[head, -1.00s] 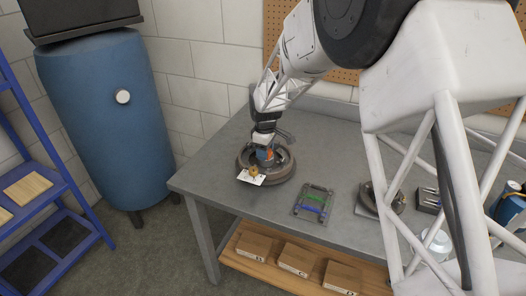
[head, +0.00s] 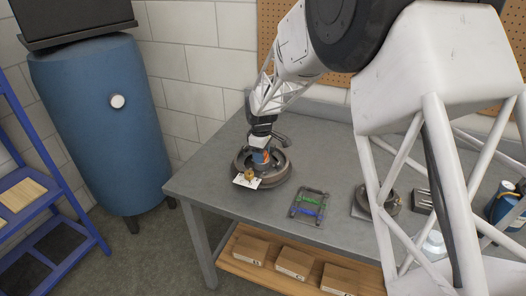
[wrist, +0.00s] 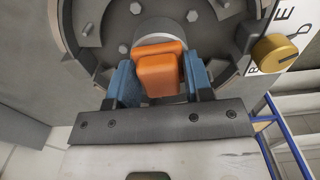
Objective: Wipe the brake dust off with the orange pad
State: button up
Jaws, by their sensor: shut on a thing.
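My gripper (wrist: 160,82) has blue fingers shut on the orange pad (wrist: 160,72). In the head view my gripper (head: 260,158) points down inside the brake drum (head: 283,172), a dark round part at the table's left end. In the wrist view the drum's grey face (wrist: 105,40) has bolts around a central hub, and the pad is in front of the hub. I cannot tell whether the pad touches it. No patch of brake dust can be made out clearly; the pad and fingers hide part of the face.
A brass knob (head: 249,175) and white label (head: 243,183) are at the drum's front. Right of it lies a tray (head: 295,210) with green (head: 313,200) and blue (head: 308,211) pads. Another round part (head: 391,201) sits further right.

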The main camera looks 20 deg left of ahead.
jog(key=shift+s, duration=1.55)
notch_tip(320, 180, up, 8)
jog(key=shift+f, duration=0.1)
